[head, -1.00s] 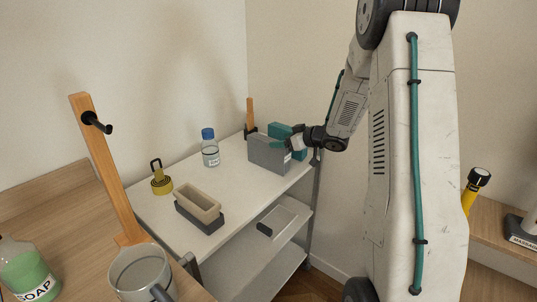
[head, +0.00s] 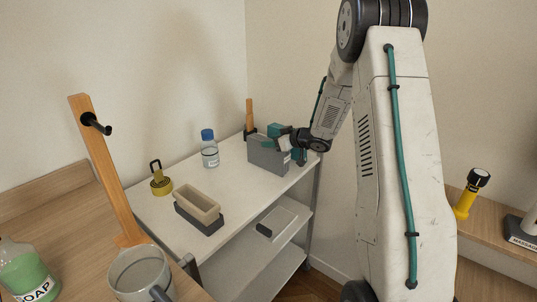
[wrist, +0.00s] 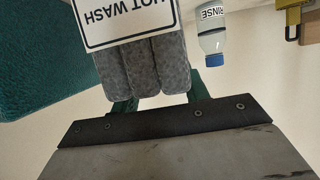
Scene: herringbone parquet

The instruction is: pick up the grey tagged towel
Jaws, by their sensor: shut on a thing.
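The grey tagged towel (head: 262,155) stands folded near the far right end of the white cart top in the head view. In the wrist view the grey towel (wrist: 145,70) shows thick folds and a white tag reading "HOT WASH". My gripper (head: 284,144) is at the towel's upper right in the head view. The green fingers of my gripper (wrist: 160,100) are on either side of the towel in the wrist view, shut on it. The fingertips are partly hidden by the towel. I see no clear gap between towel and cart top.
A teal thing (wrist: 40,50) is close beside the towel. A blue-capped bottle (head: 209,150), a yellow ringed object (head: 160,182) and a beige tray (head: 199,202) in a dark holder stand on the cart top (head: 240,185). A wooden handle (head: 249,113) rises behind the towel.

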